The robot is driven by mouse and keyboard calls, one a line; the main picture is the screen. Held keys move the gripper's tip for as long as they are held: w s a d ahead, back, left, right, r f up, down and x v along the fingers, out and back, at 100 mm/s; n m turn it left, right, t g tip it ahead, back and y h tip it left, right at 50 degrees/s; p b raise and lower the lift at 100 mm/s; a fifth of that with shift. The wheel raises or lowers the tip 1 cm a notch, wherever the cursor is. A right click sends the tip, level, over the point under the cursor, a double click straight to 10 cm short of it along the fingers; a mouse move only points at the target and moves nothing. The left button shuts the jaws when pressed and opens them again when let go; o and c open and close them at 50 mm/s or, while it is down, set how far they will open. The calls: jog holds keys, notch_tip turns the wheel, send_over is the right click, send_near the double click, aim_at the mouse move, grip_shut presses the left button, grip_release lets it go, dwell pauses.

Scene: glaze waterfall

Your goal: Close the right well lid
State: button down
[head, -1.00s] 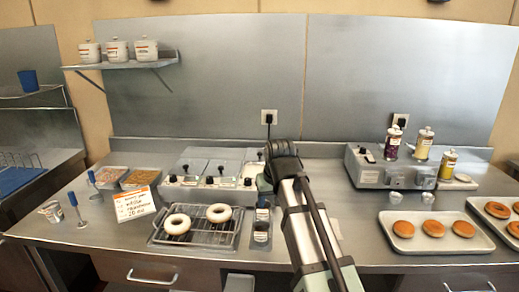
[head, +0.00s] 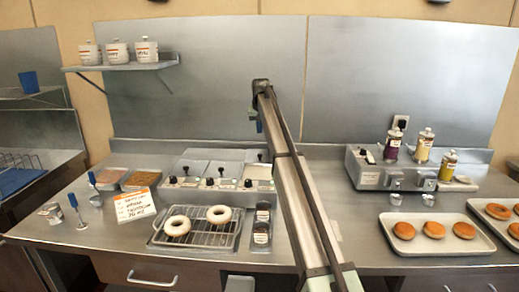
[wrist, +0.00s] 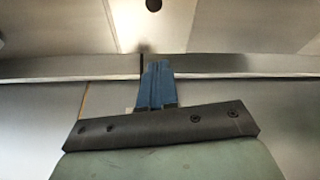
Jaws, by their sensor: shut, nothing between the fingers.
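The glaze warmer (head: 215,183) stands left of centre on the steel counter, with three wells in a row. The left and middle wells have flat grey lids over them. The right well (head: 258,172) shows a pale surface, and its right lid (head: 258,155) seems to stand raised at the back edge; it is small and hard to make out. My gripper (head: 259,126) is up in the air above the right well's area, against the steel back panel. Its blue fingers (wrist: 156,85) are together and empty in the wrist view.
A wire rack (head: 198,228) with two ring doughnuts and a price card (head: 134,205) are in front of the warmer. A second unit (head: 375,170) with bottles and trays of doughnuts are at the right.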

jog(key=shift+m, duration=0.3)
jog(key=x, duration=0.9)
jog(key=shift+w+f, duration=0.25)
jog(key=shift+w, duration=0.25)
jog(key=s, duration=0.2)
jog(key=shift+s+d+f, duration=0.15)
jog(key=shift+s+f, duration=0.15)
jog(key=shift+s, duration=0.05)
jog(key=shift+s+d+f, duration=0.1)
jog(key=shift+s+f, duration=0.05)
jog(key=shift+s, duration=0.45)
